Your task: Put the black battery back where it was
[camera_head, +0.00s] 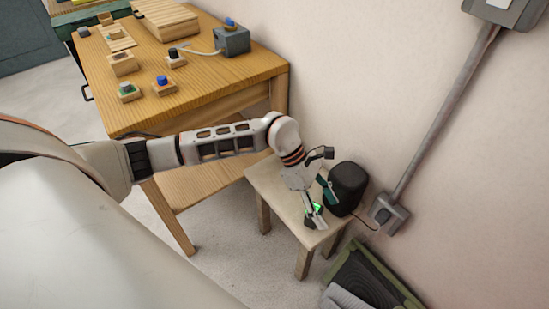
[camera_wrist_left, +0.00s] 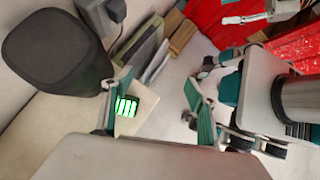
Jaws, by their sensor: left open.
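A small dark block with bright green lit bars (camera_wrist_left: 127,106) rests on the pale stool (camera_head: 272,185), near its front corner. It also shows in the head view (camera_head: 317,209), partly hidden by my gripper. I cannot tell for sure whether it is the black battery. My left gripper (camera_head: 318,205) is open above the stool. In the left wrist view the block lies close beside one finger, with a wide gap to the other finger. On the wooden table, a black piece (camera_head: 173,53) stands in a small wooden holder.
A black rounded speaker-like body (camera_head: 346,187) stands on the stool close to my left gripper. The wooden table (camera_head: 215,88) carries a blue piece (camera_head: 161,80) in a holder, a green-marked holder (camera_head: 128,92) and a grey box (camera_head: 232,41). A green-edged crate (camera_head: 375,275) stands beside the stool.

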